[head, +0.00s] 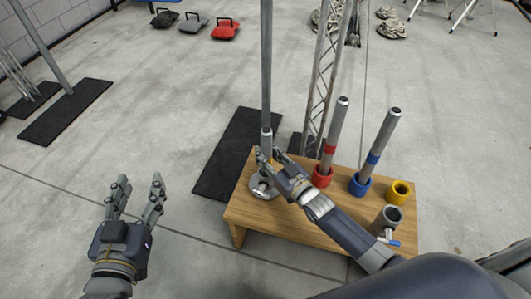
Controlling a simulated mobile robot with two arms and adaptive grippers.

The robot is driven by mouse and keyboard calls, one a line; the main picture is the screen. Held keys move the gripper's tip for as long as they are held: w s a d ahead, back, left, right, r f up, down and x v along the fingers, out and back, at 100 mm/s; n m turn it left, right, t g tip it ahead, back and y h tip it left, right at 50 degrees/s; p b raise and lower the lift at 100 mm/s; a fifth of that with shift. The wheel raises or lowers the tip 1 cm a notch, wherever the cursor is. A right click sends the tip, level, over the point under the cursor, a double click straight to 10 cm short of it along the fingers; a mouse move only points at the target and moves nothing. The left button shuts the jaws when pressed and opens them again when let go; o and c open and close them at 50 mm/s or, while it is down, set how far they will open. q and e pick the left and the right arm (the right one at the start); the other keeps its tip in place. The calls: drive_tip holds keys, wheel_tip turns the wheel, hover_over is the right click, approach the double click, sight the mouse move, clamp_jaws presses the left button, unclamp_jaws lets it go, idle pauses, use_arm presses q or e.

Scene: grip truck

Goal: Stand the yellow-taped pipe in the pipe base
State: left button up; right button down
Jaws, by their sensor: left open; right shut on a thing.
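My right gripper (269,156) is shut on a grey pipe (266,136) at the left end of a wooden table. The pipe looks upright, its top showing above the fingers. Its yellow tape does not show, and the gripper hides its middle. The round metal pipe base (263,190) sits on the table just below this gripper. The fingers hide where pipe and base meet, so I cannot tell whether the pipe is seated. My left gripper (140,181) is open and empty over the floor, left of the table.
The wooden table (290,226) also holds a red-taped pipe (335,128) in a red cup, a blue-taped pipe (383,138) in a blue cup, an empty yellow cup (399,191) and a grey cylinder (389,217). A tall pole (265,60) and truss (324,80) stand behind.

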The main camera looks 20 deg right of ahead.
use_arm(q)
drive_tip(key=shift+r, duration=0.35)
use_arm(e)
drive_tip(key=c, duration=1.2)
unclamp_jaws()
drive_tip(key=shift+f, duration=0.1)
use_arm(q)
drive_tip(key=shift+w, duration=0.15)
use_arm(e)
drive_tip(key=shift+s, duration=0.1)
drive_tip(key=shift+s+d+f, duration=0.1)
drive_tip(key=shift+s, duration=0.15)
drive_tip(key=v, duration=1.1)
drive_tip(key=shift+s, duration=0.15)
